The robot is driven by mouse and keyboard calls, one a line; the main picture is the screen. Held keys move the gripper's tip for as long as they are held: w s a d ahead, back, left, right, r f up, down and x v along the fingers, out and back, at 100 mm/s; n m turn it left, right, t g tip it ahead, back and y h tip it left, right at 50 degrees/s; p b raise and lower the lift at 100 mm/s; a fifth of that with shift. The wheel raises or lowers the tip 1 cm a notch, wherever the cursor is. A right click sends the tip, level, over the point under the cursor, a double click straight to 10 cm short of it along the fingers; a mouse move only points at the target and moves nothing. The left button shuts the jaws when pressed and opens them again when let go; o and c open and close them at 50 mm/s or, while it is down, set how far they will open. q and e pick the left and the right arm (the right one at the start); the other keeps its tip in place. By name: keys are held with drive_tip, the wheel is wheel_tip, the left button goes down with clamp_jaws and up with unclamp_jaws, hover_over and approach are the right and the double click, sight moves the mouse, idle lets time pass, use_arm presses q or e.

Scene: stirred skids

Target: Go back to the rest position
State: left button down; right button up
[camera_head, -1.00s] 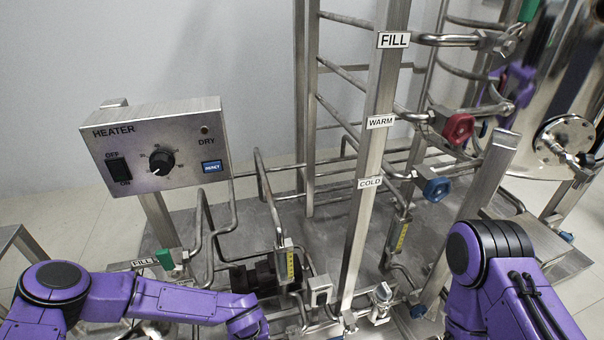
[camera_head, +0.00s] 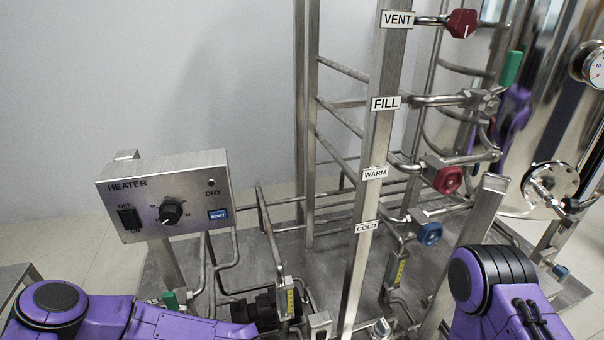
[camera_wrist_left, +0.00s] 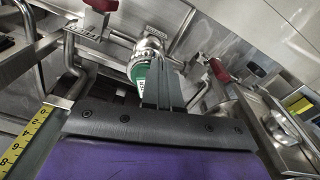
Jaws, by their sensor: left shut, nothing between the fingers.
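My left arm (camera_head: 170,322) comes in along the bottom left of the head view, and its gripper is out of that picture. In the left wrist view my left gripper (camera_wrist_left: 162,80) is shut with nothing between its fingers. Behind its fingers is a green handle (camera_wrist_left: 143,75) on a steel fitting; whether they touch I cannot tell. My right arm (camera_head: 500,290) shows at the bottom right of the head view, and its gripper is not in view.
The heater box (camera_head: 165,192) stands above my left arm. A post with VENT, FILL, WARM and COLD labels (camera_head: 385,103) rises mid-view. Red (camera_head: 447,180) and blue (camera_head: 429,233) valve knobs sit to its right. Pipes crowd the skid; a yellow tape scale (camera_wrist_left: 30,135) is near the left gripper.

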use_arm(q)
drive_tip(key=s+a+f+n+t+y, duration=0.1)
drive_tip(key=s+a+f+n, duration=0.15)
drive_tip(key=s, duration=0.45)
drive_tip(key=s+a+f+n+t+y, duration=0.1)
drive_tip(key=s+a, duration=0.2)
drive_tip(key=s, duration=0.5)
drive_tip(key=s+a+r+m, duration=0.35)
drive_tip(key=s+a, duration=0.25)
drive_tip(key=a, duration=0.4)
wheel_tip(320, 180, up, 21)
drive_tip(key=w+a+y+p, duration=0.1)
drive_tip(key=a+p, duration=0.1)
drive_tip(key=p, duration=1.7)
drive_tip(key=shift+f+n+t, duration=0.2)
drive_tip(key=shift+n+t, duration=0.1)
drive_tip(key=shift+t, duration=0.1)
drive_tip(key=shift+w, duration=0.1)
